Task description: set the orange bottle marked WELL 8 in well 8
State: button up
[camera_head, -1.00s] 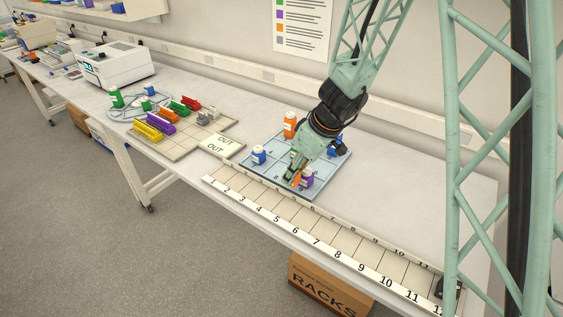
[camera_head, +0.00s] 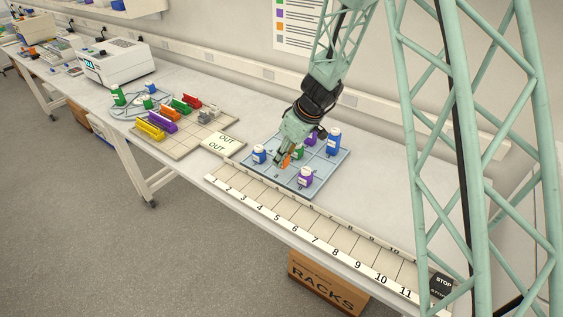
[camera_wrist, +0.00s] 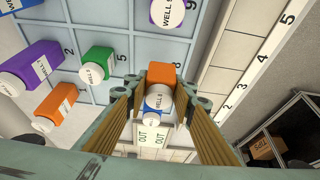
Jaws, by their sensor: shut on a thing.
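My gripper (camera_head: 282,163) is shut on the orange bottle (camera_head: 286,160), low by the front middle of the blue well tray (camera_head: 322,172). The bottle shows between the fingers (camera_wrist: 160,110) in the wrist view (camera_wrist: 162,73). The printed number 8 shows just in front of the gripper in the head view. I cannot tell whether the bottle touches the tray. A blue bottle (camera_head: 259,154) stands to the left, and the purple WELL 9 bottle (camera_head: 306,177) to the right.
A green WELL 5 bottle (camera_wrist: 96,62) stands in the tray. The numbered strip (camera_head: 320,232) runs along the front. The OUT card (camera_head: 222,143) lies to the left.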

jog(key=shift+w, duration=0.1)
dwell(0.3)
jog(key=shift+w+a, duration=0.15)
jog(key=shift+w, duration=0.2)
jog(key=shift+f, duration=1.8)
jog(key=shift+f, duration=0.15)
jog(key=o, duration=0.8)
jog(key=shift+o, duration=0.2)
jog(key=shift+r, duration=0.2)
jog(key=shift+r, duration=0.25)
jog(key=v, duration=1.1)
jog(key=shift+s+d+r+p, duration=0.2)
jog(key=shift+s+p, duration=0.05)
jog(key=shift+p, duration=0.2)
